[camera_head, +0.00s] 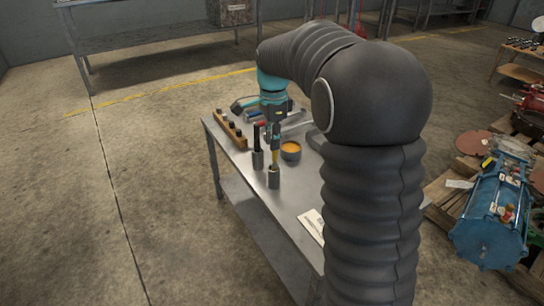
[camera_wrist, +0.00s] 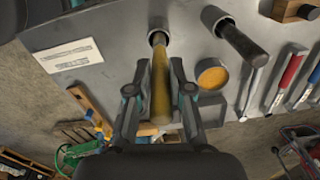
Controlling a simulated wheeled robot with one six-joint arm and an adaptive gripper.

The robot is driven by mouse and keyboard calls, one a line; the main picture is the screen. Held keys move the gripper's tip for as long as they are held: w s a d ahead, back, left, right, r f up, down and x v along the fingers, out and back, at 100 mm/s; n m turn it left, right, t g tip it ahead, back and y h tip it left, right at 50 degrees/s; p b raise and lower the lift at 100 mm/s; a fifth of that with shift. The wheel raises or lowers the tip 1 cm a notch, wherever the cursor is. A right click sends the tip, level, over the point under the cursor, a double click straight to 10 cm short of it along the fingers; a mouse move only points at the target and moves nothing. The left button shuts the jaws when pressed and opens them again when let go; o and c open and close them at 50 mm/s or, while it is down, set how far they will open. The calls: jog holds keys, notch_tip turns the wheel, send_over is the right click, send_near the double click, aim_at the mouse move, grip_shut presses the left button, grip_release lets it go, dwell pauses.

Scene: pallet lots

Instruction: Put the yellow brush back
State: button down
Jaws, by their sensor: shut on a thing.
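The yellow brush (camera_wrist: 160,92) is between the two fingers of my gripper (camera_wrist: 161,68) in the wrist view, and the gripper is shut on it. In the head view the brush (camera_head: 275,157) stands roughly upright below my gripper (camera_head: 272,138). Its lower end is at the mouth of a grey cup-shaped holder (camera_head: 274,180), which also shows in the wrist view (camera_wrist: 152,38). It appears to reach into the holder, but how deep is hidden. A second grey holder (camera_head: 258,161) beside it holds a black-handled tool (camera_head: 257,137).
A can with orange contents (camera_head: 291,149) stands close to the holders on the metal table (camera_head: 240,166). A wooden block rack (camera_head: 230,130) is at the left edge. A white label card (camera_head: 312,225) lies nearer. Red and blue handled tools (camera_wrist: 290,72) lie beyond the can.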

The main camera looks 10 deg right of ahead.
aim_at(273, 153)
jog(key=shift+f, duration=2.5)
jog(key=c, duration=1.1)
grip_release()
jog(key=shift+o, duration=0.2)
jog(key=shift+r, duration=0.1)
